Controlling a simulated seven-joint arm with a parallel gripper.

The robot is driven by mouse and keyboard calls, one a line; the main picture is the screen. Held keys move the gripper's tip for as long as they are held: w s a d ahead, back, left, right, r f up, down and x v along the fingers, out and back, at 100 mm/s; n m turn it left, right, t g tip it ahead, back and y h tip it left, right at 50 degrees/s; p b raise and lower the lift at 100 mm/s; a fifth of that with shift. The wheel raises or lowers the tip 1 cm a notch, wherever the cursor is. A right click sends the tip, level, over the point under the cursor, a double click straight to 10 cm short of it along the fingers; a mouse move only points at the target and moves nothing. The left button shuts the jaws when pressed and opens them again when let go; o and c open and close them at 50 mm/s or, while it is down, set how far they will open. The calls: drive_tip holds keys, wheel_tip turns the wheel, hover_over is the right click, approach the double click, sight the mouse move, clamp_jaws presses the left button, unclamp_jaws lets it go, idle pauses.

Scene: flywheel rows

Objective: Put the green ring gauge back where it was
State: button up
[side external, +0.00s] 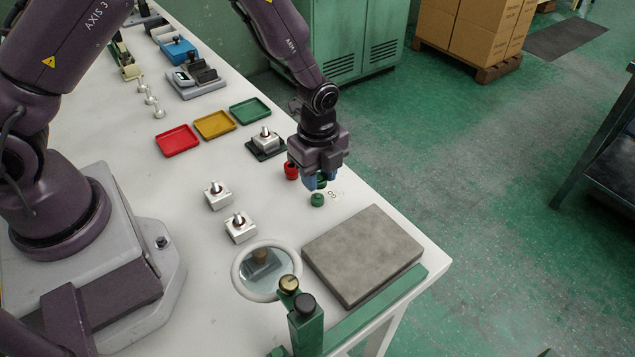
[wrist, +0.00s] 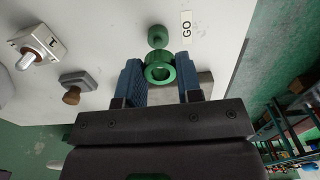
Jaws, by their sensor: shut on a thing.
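The green ring gauge (wrist: 160,82) is between the two blue fingers of my gripper (wrist: 160,76) in the wrist view, its round hole showing. In the side view my gripper (side external: 319,182) points down over the table, left of a small printed label, and hides most of the ring. A smaller green piece (side external: 317,200) stands on the table just in front of the gripper; it also shows beyond the ring in the wrist view (wrist: 157,37). I cannot tell whether the ring touches the table.
A red piece (side external: 291,171) stands close left of the gripper. A "GO" label (wrist: 186,26) lies nearby. A grey plate (side external: 362,254) and a round mirror (side external: 257,284) are in front. Metal blocks (side external: 240,232) and coloured trays (side external: 214,125) stand left.

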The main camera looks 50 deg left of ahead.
drive_tip(key=shift+s+f, duration=0.1)
drive_tip(key=shift+f, duration=1.2)
drive_tip(key=shift+f, duration=0.45)
drive_tip(key=o, duration=1.1)
drive_tip(key=shift+c, duration=0.2)
wheel_tip(320, 180, up, 13)
wheel_tip(320, 180, up, 15)
drive_tip(key=n+t, duration=0.3)
drive_tip(key=n, duration=0.6)
hover_over(317, 195)
drive_tip(key=s+a, duration=0.3)
drive_tip(key=s, duration=0.4)
drive_tip(key=s+a+r+n+t, duration=0.2)
drive_tip(key=s+r+n, duration=0.3)
drive_tip(key=s+n, duration=0.4)
drive_tip(key=s, duration=0.2)
drive_tip(key=shift+s+t, duration=0.3)
drive_tip(key=shift+s, duration=0.1)
